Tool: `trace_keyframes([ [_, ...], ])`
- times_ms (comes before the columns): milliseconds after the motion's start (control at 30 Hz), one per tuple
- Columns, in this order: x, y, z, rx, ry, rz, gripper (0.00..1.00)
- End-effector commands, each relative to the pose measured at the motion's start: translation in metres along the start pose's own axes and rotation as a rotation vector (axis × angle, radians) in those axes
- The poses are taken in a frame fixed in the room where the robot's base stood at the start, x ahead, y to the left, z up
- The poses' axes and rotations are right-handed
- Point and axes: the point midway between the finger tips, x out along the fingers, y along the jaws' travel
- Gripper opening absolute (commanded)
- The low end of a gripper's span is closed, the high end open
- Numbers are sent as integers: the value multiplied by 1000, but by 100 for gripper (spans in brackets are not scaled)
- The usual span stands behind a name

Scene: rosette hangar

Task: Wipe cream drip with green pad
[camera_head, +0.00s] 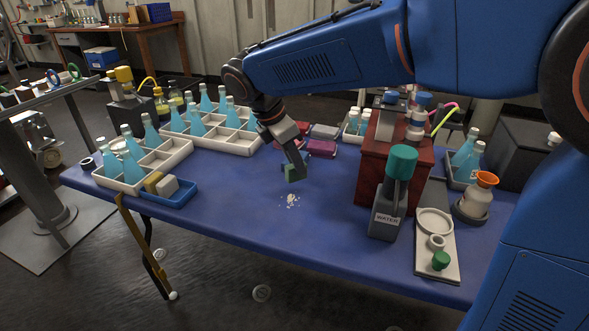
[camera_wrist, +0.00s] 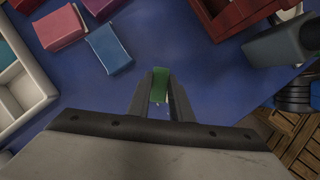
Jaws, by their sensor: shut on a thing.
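The cream drip (camera_head: 289,200) is a patch of small pale spots on the blue table, towards its front middle. My gripper (camera_head: 291,168) is shut on the green pad (camera_head: 294,173) and holds it low, just behind the drip. In the wrist view the green pad (camera_wrist: 159,84) sits between the two fingers of my gripper (camera_wrist: 160,88). I cannot tell whether the pad touches the table. In the wrist view the drip is mostly hidden by the pad and fingers; a small pale bit shows between them.
A blue tray (camera_head: 180,193) with sponges and white crates (camera_head: 183,149) with bottles stand left. Coloured pads (camera_head: 321,148) lie behind the gripper. A grey WATER dispenser (camera_head: 388,217) and a red box (camera_head: 375,165) stand right. The blue table (camera_head: 245,205) is clear around the drip.

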Motion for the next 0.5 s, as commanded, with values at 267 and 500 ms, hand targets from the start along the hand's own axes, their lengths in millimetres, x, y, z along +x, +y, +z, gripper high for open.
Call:
trace_keyframes([
  [267,-23,-4,12,7,0,-2,0],
  [500,-36,-7,18,10,0,-4,0],
])
